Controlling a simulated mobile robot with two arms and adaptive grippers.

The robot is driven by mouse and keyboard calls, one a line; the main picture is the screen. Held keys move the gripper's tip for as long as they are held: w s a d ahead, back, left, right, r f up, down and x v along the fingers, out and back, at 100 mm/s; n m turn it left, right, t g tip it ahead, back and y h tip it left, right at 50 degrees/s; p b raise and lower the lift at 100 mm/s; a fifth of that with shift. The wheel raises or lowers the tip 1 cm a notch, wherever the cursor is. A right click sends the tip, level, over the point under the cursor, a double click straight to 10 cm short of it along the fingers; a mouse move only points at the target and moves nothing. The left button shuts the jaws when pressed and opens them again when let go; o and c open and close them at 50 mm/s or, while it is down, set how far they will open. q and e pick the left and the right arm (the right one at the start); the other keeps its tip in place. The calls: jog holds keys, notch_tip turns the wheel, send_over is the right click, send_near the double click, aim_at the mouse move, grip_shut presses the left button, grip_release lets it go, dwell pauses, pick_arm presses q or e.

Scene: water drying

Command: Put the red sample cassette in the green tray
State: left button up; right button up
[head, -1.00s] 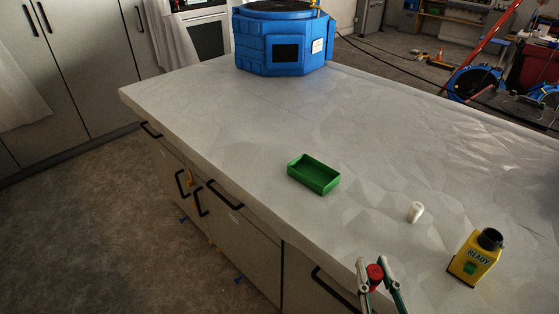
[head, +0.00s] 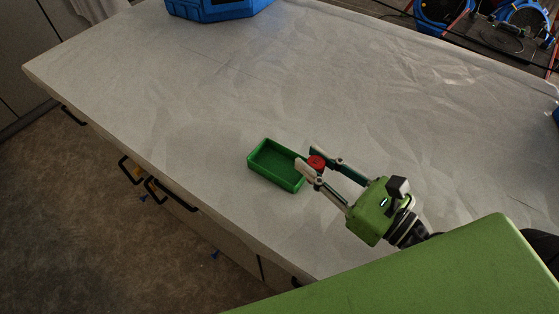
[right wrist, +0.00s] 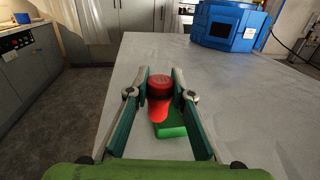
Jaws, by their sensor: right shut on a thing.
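The red sample cassette (head: 316,162) is a small round red piece, held between the fingertips of my right gripper (head: 311,161). In the right wrist view the red cassette (right wrist: 159,96) stands upright between the two fingers of my gripper (right wrist: 160,88). The green tray (head: 262,172) lies on the table just left of the gripper in the head view. In the right wrist view the tray (right wrist: 172,130) is partly hidden behind the cassette. The cassette is at the tray's right end, seemingly above table height. My left gripper is not in view.
The pale table (head: 190,90) is clear around the tray. A blue container (head: 215,8) stands at its far edge, and it also shows in the right wrist view (right wrist: 228,25). The near table edge drops to the floor on the left.

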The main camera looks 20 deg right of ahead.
jog(key=shift+a, duration=0.3)
jog(key=w+f, duration=0.2)
jog(key=w, duration=0.2)
jog(key=w+a+f, duration=0.1)
jog(key=w+f, duration=0.2)
jog(key=w, duration=0.1)
jog(key=w+a+f, duration=0.1)
jog(key=w+f, duration=0.2)
jog(key=shift+w+a+f+b, duration=0.1)
jog(key=shift+w+b, duration=0.25)
jog(key=shift+w, duration=0.05)
jog(key=shift+w+f, duration=0.2)
jog(key=f, duration=0.1)
jog(key=f+b, duration=0.1)
jog(key=f, duration=0.1)
jog(key=shift+w, duration=0.4)
jog(key=shift+a+f, duration=0.1)
jog(key=shift+f, duration=0.35)
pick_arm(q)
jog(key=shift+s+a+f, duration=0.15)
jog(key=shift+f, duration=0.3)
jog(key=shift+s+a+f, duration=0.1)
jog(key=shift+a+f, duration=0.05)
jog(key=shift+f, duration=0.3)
